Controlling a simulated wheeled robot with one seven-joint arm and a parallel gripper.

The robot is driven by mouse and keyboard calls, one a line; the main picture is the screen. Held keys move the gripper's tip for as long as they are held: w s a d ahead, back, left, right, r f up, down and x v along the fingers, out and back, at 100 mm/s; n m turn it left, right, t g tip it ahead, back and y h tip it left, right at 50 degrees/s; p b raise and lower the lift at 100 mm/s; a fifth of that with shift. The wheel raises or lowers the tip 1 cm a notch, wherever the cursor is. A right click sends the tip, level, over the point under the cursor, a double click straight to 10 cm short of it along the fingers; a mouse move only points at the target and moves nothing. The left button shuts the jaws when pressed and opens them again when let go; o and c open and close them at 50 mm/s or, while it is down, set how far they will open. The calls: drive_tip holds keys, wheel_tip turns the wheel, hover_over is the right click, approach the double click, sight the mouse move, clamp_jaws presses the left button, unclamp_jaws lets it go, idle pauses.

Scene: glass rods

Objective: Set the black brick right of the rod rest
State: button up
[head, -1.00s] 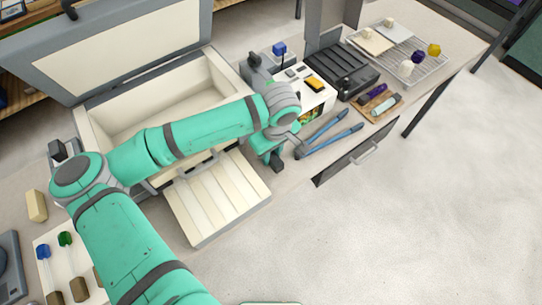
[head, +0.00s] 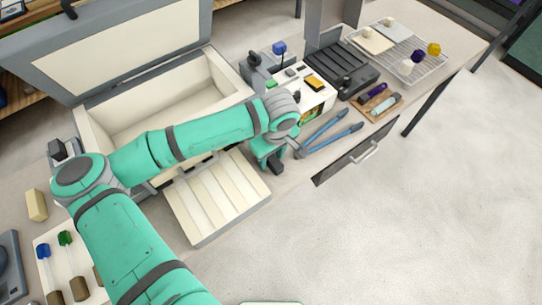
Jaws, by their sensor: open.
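My gripper (head: 272,164) is at the end of the teal arm, pointing down just right of the slatted cream panel. One dark fingertip shows; the wrist hides the rest, and nothing is visibly held. I cannot make out a black brick for certain; the wrist may hide it. The rod rest is also not certain.
An open cream kiln box (head: 150,105) stands behind my arm, with the slatted panel (head: 215,205) in front. Blue-handled tongs (head: 330,139) lie right of my gripper. A black tray (head: 340,66) and wire rack (head: 425,66) stand farther back.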

sight(274, 160)
drive_tip(key=shift+r, duration=0.15)
wheel_tip(274, 160, up, 12)
drive_tip(key=s, duration=0.1)
drive_tip(key=shift+d, duration=0.45)
idle(0.4)
